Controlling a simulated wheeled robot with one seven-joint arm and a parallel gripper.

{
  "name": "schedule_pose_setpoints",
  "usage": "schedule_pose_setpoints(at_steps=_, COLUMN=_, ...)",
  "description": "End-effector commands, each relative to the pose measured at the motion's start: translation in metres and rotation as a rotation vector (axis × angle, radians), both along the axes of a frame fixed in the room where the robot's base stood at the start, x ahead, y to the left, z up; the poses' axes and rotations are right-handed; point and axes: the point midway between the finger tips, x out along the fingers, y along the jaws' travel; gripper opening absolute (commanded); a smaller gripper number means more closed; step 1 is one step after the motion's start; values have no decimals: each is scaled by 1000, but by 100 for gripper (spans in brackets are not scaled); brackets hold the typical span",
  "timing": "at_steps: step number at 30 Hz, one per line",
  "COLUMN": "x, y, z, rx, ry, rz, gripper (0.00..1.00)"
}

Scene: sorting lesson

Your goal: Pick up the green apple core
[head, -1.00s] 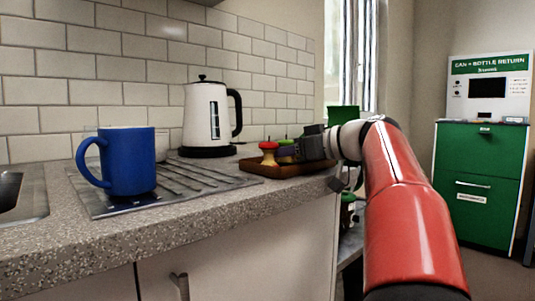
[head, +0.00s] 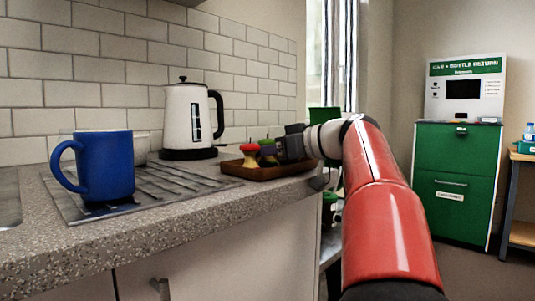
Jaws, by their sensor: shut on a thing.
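A brown tray (head: 238,169) sits near the right end of the stone counter. A red apple core (head: 250,155) with a pale middle stands in it on the left. The green apple core (head: 267,144) shows just behind and to the right of the red one, at the tip of my gripper (head: 272,151). My gripper reaches in level from the right and is shut on the green apple core. The jaws and the red core hide much of it. I cannot tell whether it is clear of the tray.
A blue mug (head: 106,166) stands on the metal drainer (head: 160,192) at the left, with a pale bowl (head: 142,146) behind it. A white kettle (head: 192,118) stands against the tiled wall. A green bottle return machine (head: 459,170) stands at the right beyond open floor.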

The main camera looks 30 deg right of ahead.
Motion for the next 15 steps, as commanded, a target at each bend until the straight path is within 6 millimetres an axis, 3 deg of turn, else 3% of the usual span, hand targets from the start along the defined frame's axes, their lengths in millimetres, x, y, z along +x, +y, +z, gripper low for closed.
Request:
schedule_pose_setpoints(at_steps=8, x=1, y=0, z=48, rx=-3, ry=-3, rz=0, gripper=4)
schedule_pose_setpoints(at_steps=15, x=1, y=0, z=122, rx=-4, ry=-3, rz=0, gripper=4)
